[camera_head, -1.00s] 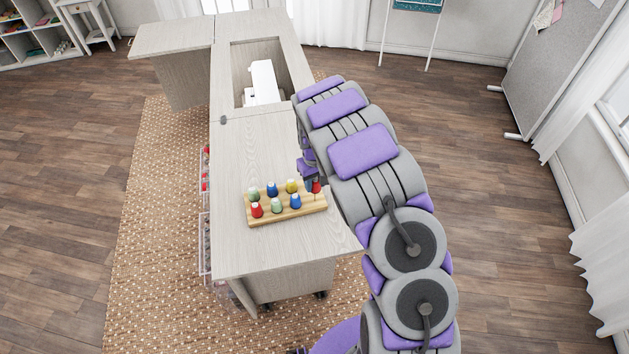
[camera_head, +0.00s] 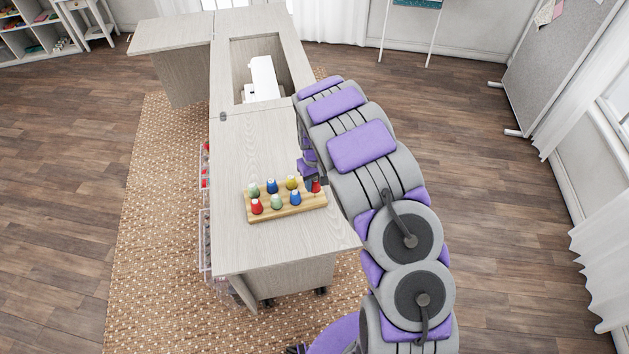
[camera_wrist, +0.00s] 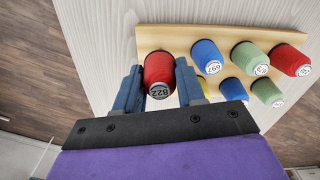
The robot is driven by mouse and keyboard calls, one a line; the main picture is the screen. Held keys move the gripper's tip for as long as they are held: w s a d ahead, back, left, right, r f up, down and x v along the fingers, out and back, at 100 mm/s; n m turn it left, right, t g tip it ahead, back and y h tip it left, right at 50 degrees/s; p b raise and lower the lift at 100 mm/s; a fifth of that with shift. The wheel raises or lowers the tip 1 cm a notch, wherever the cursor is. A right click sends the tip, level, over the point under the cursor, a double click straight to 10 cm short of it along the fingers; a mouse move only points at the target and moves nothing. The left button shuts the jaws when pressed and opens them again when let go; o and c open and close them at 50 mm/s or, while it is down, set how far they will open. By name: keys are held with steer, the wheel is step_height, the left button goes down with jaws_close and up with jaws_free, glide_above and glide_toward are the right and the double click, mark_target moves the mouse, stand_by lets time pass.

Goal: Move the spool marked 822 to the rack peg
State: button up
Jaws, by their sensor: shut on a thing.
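The red spool marked 822 (camera_wrist: 159,70) is between the two blue fingers of my gripper (camera_wrist: 158,88) in the wrist view, its label facing the camera. My gripper is shut on it. In the head view this red spool (camera_head: 316,186) is upright at the right end of the wooden rack (camera_head: 262,216), with my gripper (camera_head: 314,178) beside it. The rack also shows in the wrist view (camera_wrist: 180,33). The spool's lower end is hidden, so I cannot tell how far it sits on a peg.
Other red, green, blue and yellow spools stand on the rack, including a blue one (camera_wrist: 207,57) close to my right finger. The pale cabinet top (camera_head: 255,150) is clear behind the rack. A white sewing machine (camera_head: 263,80) sits in the recess farther back.

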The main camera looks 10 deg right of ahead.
steer(key=shift+f, duration=1.35)
steer(key=o, duration=1.1)
steer(key=shift+w+r+p, duration=0.1)
steer(key=shift+r+p, duration=1.35)
steer(key=shift+r, duration=7.15)
